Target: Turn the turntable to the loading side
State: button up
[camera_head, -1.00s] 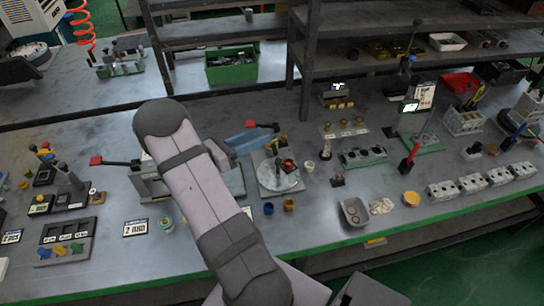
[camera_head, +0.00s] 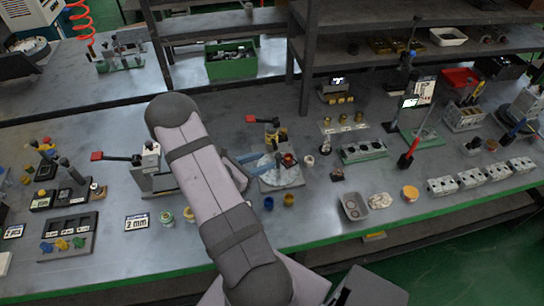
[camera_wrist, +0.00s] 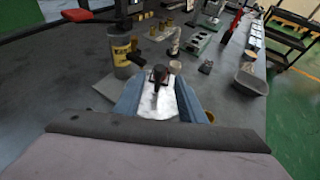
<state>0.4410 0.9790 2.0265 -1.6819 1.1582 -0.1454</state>
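The turntable (camera_head: 289,180) is a round pale disc on a grey base near the middle of the bench in the head view. A dark and red piece (camera_head: 288,160) sits on its far right part. My gripper (camera_wrist: 160,98) is open. Its two blue-grey fingers stand apart on either side of the disc and knob, with no clear contact.
A yellow cylinder with a red-handled lever (camera_head: 265,120) stands just behind the turntable. A clamp with another red handle (camera_head: 97,156) is to the left. Small blue and yellow cups (camera_head: 288,200) stand in front. A grey tray (camera_head: 354,206) lies to the right.

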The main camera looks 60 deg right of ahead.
aim_at(277, 156)
jog(key=shift+p+x, duration=0.8)
jog(key=shift+x, duration=1.7)
jog(key=shift+r, duration=0.1)
grip_shut()
